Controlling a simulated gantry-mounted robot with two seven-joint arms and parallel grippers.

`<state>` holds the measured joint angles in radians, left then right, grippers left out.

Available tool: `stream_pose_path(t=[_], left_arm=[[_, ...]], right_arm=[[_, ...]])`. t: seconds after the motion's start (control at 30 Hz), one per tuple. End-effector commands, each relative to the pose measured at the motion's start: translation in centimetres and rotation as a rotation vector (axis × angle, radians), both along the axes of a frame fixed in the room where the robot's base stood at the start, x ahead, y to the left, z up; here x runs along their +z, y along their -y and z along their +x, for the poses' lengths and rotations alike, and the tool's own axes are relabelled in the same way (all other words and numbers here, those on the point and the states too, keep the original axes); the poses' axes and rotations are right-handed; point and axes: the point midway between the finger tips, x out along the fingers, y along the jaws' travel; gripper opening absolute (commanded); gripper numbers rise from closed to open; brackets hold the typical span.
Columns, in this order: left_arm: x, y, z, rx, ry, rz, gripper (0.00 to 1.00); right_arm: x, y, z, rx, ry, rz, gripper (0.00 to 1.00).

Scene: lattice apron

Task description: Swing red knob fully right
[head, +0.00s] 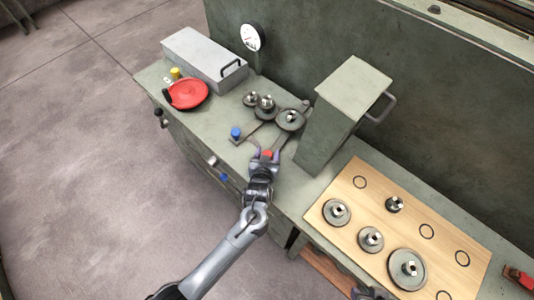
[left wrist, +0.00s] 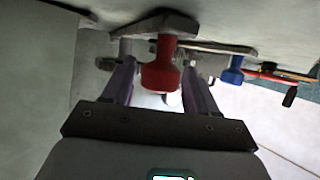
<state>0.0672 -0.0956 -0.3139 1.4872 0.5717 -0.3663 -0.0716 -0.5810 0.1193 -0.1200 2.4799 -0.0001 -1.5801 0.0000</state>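The red knob (head: 267,154) stands on a grey lever at the front of the green apron top, near the gears. It also shows in the left wrist view (left wrist: 162,70), below the lever plate. My left gripper (head: 264,158) is at the knob, with one finger on each side. In the left wrist view the fingers are apart, with gaps beside the knob, so it looks open around it. My right gripper (head: 370,293) shows only as a dark piece at the bottom edge of the head view. Its fingers cannot be made out.
A blue knob (head: 236,133) on another lever stands to the left. Several gears, one large (head: 290,119), sit behind the knobs. A tall green box (head: 340,108) stands close to the right. A wooden board (head: 345,185) with gears lies farther right; a red disc (head: 187,94) lies left.

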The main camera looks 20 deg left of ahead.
Motion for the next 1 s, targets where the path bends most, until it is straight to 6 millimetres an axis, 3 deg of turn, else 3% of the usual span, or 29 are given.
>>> stream_pose_path(t=[0.47,1.0], left_arm=[[0.4,0.2,-0.7,0.001,0.002,-0.002,0.65],[3.6,1.9,-8.2,-0.001,0.002,-0.002,0.65]], right_arm=[[0.3,0.0,0.0,0.001,0.001,-0.001,0.43],[1.8,0.0,0.1,0.002,0.001,-0.001,0.43]])
